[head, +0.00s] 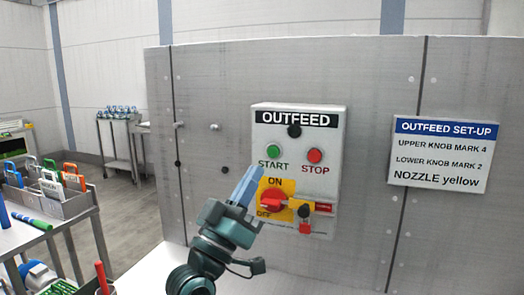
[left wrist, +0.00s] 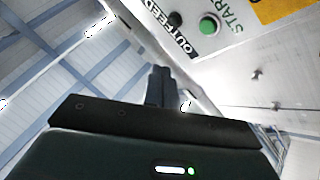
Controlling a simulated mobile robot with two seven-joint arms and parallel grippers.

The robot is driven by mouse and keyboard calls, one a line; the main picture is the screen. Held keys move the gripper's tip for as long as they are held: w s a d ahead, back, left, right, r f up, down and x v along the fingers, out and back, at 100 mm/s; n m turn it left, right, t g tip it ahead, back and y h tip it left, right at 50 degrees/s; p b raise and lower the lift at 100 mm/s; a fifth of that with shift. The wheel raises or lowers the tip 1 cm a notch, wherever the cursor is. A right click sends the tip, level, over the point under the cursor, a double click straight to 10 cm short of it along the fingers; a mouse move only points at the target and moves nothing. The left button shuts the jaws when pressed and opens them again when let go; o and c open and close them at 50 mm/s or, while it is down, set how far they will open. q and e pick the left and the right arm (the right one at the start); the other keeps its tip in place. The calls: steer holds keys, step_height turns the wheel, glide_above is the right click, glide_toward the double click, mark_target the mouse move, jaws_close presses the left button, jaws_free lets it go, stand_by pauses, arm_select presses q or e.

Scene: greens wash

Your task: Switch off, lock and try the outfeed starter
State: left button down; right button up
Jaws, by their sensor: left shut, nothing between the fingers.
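The grey OUTFEED starter box (head: 325,133) is on the metal panel. It carries a green START button (head: 274,151), a red STOP button (head: 315,155) and a red rotary switch (head: 273,200) on a yellow ON/OFF plate. The switch's bar looks roughly level, on the OFF side rather than upright at ON. A small red padlock (head: 305,228) hangs below a black round part right of the switch; whether it is locked is too small to tell. My left gripper (head: 248,181) is shut and empty, its tips just left of the yellow plate. The right gripper is not visible.
An OUTFEED SET-UP sign (head: 445,153) is right of the box. A bench (head: 70,207) with a tray of coloured-handled items stands at left. A further table (head: 118,122) is at the back. The floor between is clear.

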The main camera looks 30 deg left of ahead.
mark_target(273, 152)
arm_select(q)
steer(key=shift+a+r, duration=0.25)
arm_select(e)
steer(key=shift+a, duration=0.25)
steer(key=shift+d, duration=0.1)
arm_select(q)
steer(key=w, duration=0.2)
steer(key=w+a+b, duration=0.1)
steer(key=w, duration=0.2)
steer(key=w+a+b, duration=0.1)
steer(key=w, duration=0.2)
steer(key=shift+w, duration=0.2)
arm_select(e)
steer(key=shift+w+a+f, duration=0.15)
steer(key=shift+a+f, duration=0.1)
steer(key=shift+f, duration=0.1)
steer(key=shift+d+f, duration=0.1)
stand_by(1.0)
arm_select(q)
steer(key=shift+w, duration=0.2)
steer(key=shift+w+a, duration=0.1)
steer(key=shift+w, duration=0.15)
stand_by(0.3)
